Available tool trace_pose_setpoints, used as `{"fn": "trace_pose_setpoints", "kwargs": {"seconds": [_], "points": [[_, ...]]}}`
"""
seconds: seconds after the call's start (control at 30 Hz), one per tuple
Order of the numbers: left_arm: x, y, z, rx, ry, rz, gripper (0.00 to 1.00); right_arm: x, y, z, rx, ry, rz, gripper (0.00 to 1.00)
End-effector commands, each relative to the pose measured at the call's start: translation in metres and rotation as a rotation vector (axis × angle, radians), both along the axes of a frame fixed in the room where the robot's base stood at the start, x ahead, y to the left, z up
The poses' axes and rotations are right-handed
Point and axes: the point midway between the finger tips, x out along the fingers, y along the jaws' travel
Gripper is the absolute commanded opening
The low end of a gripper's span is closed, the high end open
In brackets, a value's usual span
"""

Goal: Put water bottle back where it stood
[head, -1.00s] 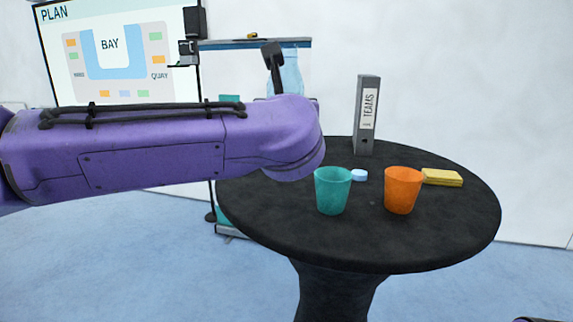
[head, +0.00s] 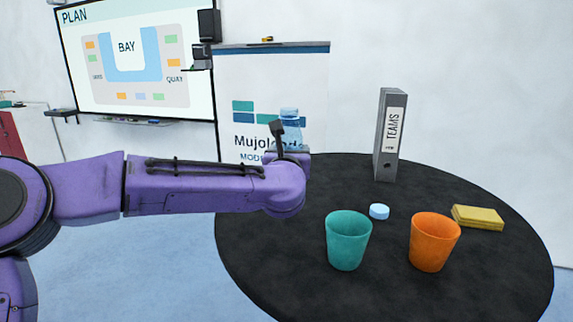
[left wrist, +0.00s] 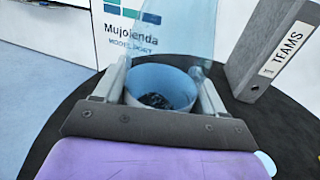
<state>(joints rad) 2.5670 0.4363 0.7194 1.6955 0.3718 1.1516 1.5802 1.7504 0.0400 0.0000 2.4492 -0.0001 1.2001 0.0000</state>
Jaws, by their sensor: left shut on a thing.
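The water bottle (head: 291,122) is translucent pale blue and looks upright near the far left edge of the round black table (head: 300,235). My left gripper (head: 289,152) is shut around it. In the left wrist view the bottle (left wrist: 172,35) stands between the two grey fingers, against the table and banner. My arm hides its lower part in the head view, so I cannot tell whether it touches the tabletop. A small light-blue cap (head: 379,211) lies on the table. My right gripper is not in view.
A teal cup (head: 348,240) and an orange cup (head: 434,241) stand at the front. A grey TEAMS binder (head: 390,135) stands at the back, and a yellow pad (head: 478,217) lies at right. A banner (head: 285,80) stands behind. The table's middle back is clear.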

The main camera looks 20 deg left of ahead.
Motion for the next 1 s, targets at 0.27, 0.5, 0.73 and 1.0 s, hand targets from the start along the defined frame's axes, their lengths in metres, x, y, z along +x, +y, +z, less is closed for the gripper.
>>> {"fn": "trace_pose_setpoints", "kwargs": {"seconds": [0.27, 0.5, 0.73, 1.0], "points": [[0.02, 0.016, -0.028, 0.001, -0.001, 0.002, 0.25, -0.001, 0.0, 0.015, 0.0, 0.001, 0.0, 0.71], [0.019, 0.015, -0.058, -0.001, -0.005, 0.001, 0.25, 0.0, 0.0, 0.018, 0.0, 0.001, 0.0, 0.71], [0.019, 0.015, -0.059, -0.002, -0.006, 0.001, 0.25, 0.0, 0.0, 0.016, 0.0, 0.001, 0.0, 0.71], [0.019, 0.015, -0.062, -0.001, -0.004, 0.001, 0.96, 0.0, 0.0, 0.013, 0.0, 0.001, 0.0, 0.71]]}}
